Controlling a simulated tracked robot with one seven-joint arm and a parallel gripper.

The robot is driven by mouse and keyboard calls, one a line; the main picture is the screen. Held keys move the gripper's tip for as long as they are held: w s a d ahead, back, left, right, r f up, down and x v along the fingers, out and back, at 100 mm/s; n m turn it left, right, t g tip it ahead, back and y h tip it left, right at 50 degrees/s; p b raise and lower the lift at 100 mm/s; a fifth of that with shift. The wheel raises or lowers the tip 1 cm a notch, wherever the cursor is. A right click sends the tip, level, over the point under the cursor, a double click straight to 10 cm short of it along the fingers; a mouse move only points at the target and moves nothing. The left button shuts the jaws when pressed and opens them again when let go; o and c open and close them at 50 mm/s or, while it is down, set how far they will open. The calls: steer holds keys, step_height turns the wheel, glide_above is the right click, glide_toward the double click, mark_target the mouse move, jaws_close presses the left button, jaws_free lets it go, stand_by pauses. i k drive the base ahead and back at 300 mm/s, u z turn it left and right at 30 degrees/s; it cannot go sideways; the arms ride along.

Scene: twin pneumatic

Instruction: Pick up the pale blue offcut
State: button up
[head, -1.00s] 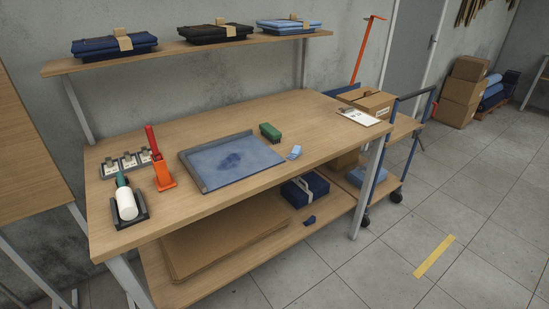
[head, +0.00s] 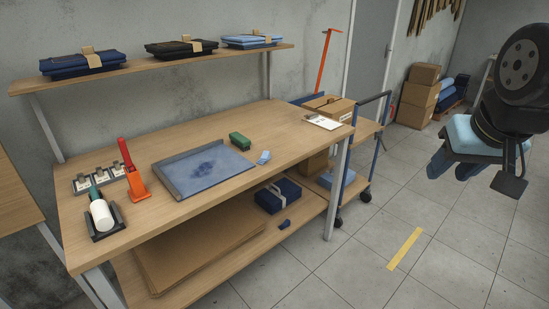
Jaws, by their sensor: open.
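The pale blue offcut (head: 263,157) is a small piece lying on the wooden tabletop near its front edge. It is just right of the shallow grey tray and in front of the green brush-like block. My gripper (head: 455,168) hangs at the right of the head view, high over the floor. It is well right of the table and far from the offcut. Its dark fingers stand apart and I see nothing between them.
The grey tray (head: 168,183) holds a stained blue cloth. The green block (head: 240,141), a clipboard (head: 323,121) and an orange tool (head: 137,186) are on the table (head: 200,129). A shelf (head: 140,64) runs above the back. A trolley (head: 364,126) stands right; floor beyond is open.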

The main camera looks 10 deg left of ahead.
mark_target(266, 156)
steer(key=u, duration=0.35)
steer(key=i, duration=1)
steer(key=z, duration=0.35)
